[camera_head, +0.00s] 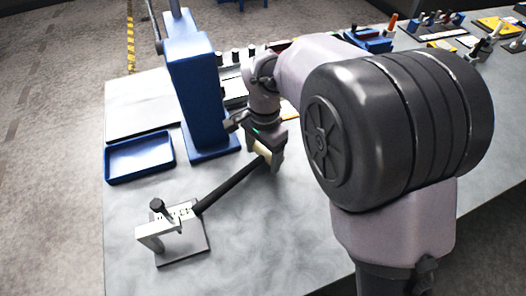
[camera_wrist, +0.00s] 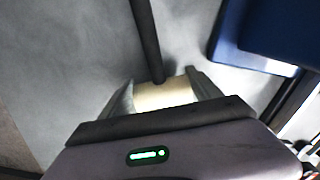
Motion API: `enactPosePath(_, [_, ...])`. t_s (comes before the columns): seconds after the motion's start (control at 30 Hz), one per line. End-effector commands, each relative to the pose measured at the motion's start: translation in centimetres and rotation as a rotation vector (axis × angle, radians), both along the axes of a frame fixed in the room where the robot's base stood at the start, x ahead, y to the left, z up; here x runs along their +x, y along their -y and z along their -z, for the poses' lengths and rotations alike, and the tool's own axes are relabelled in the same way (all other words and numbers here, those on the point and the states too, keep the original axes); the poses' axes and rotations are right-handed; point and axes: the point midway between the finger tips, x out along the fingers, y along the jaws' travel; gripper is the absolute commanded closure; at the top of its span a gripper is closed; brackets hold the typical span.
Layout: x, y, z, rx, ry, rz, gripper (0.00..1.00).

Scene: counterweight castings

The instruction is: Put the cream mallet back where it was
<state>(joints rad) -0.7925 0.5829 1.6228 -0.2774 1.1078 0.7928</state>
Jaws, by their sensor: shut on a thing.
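My gripper (camera_head: 270,156) is shut on the cream mallet's head (camera_head: 261,150), above the grey table, right of the blue column's foot. The wrist view shows the cream head (camera_wrist: 163,94) between the two fingers. The mallet's long black handle (camera_head: 230,187) slants down-left in the head view. Its far end appears at a small metal fixture (camera_head: 180,212); whether they touch cannot be told. In the wrist view the handle (camera_wrist: 148,40) runs up out of the picture. Part of the head is hidden by my fingers.
A blue column (camera_head: 195,90) stands on the table close left of my gripper. A blue tray (camera_head: 138,158) and a pale plate (camera_head: 142,107) lie further left. Several small tools and blocks line the back right. The table (camera_head: 270,240) is clear in front.

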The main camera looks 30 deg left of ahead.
Motion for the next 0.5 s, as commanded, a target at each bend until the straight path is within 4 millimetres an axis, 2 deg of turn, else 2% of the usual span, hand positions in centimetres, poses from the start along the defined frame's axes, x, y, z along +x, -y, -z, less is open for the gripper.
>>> enactPosePath(0.5, [0.04,-0.04,0.19,0.002,0.002,0.000,1.00])
